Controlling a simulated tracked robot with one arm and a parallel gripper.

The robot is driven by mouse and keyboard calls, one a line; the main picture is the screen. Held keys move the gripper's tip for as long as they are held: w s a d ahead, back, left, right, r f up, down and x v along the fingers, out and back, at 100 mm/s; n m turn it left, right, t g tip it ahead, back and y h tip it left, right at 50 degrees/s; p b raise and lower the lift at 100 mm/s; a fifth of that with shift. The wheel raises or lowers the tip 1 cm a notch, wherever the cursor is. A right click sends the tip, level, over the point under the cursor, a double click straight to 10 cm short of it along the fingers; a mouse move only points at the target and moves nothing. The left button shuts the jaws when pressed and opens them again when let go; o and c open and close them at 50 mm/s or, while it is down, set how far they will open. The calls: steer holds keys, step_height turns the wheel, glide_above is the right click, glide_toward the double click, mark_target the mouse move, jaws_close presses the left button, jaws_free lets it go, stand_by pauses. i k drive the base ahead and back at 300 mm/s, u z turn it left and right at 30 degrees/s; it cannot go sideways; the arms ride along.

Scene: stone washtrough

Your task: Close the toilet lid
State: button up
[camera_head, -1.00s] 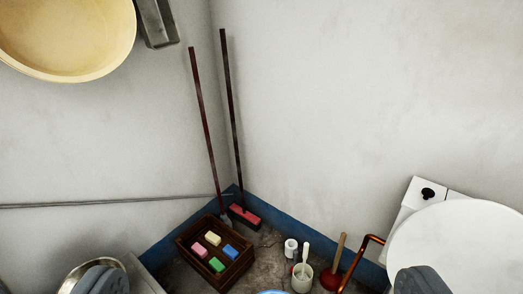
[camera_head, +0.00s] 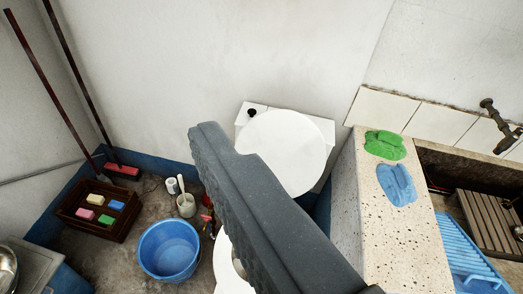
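The toilet lid (camera_head: 285,140) is a round white disc standing raised in front of the white toilet tank (camera_head: 323,127), which has a black button on top. Part of the white bowl and seat (camera_head: 226,262) shows lower down; the rest is hidden behind my gripper. My gripper (camera_head: 222,142) is a large dark grey ridged form reaching from the bottom edge up to the middle. It overlaps the lower left of the lid in the picture. I cannot tell whether it touches the lid. I cannot tell whether its fingers are together or apart.
A blue basin (camera_head: 169,249) stands on the floor left of the toilet, with a brush holder (camera_head: 186,205) behind it. A wooden crate (camera_head: 69,219) of coloured blocks sits in the corner. A speckled stone wall (camera_head: 345,215) of the trough stands close on the right.

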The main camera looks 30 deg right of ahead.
mark_target(292, 145)
steer(key=z, duration=1.7)
steer(key=i, duration=0.9)
steer(key=u, duration=1.55)
